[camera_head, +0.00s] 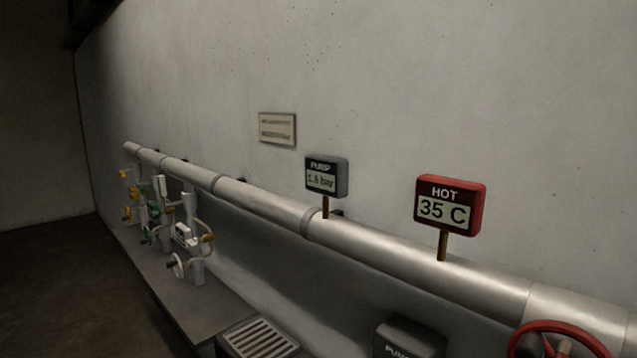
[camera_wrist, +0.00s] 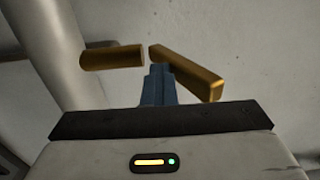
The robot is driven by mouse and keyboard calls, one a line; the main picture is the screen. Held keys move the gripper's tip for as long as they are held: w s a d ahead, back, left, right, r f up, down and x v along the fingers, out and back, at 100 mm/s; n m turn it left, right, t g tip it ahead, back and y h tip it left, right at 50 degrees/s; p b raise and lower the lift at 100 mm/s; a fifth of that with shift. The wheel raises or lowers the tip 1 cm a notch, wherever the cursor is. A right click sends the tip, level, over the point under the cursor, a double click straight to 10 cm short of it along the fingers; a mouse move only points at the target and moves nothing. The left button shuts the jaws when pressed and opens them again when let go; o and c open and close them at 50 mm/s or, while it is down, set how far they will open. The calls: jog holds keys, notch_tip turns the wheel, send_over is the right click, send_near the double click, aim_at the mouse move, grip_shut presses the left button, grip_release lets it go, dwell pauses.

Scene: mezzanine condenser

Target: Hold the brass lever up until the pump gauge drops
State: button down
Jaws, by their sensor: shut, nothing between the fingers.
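The pump gauge (camera_head: 321,179) is a dark box on a short brass post above the pipe. It reads about 1.6 bar; the middle digit is unclear. In the wrist view my gripper (camera_wrist: 157,72) is shut, its blue-grey fingers together and empty. Two brass pieces show just beyond the fingertips: a short round bar (camera_wrist: 112,57) at left and a slanted bar (camera_wrist: 190,76) at right, which looks like the brass lever. The fingertips appear close to the slanted bar; I cannot tell whether they touch. My gripper and the lever do not show in the head view.
A red display (camera_head: 449,207) reads HOT 35 C. A long grey pipe (camera_head: 262,207) runs along the wall. A red handwheel (camera_head: 557,341) and a dark box (camera_head: 410,337) marked PUMP are at the lower edge. Several small valves stand at left, near a floor grate (camera_head: 258,339).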

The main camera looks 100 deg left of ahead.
jog(key=shift+f+b, duration=3.5)
jog(key=shift+b, duration=0.85)
jog(key=b+v, duration=0.4)
jog(key=v, duration=0.6)
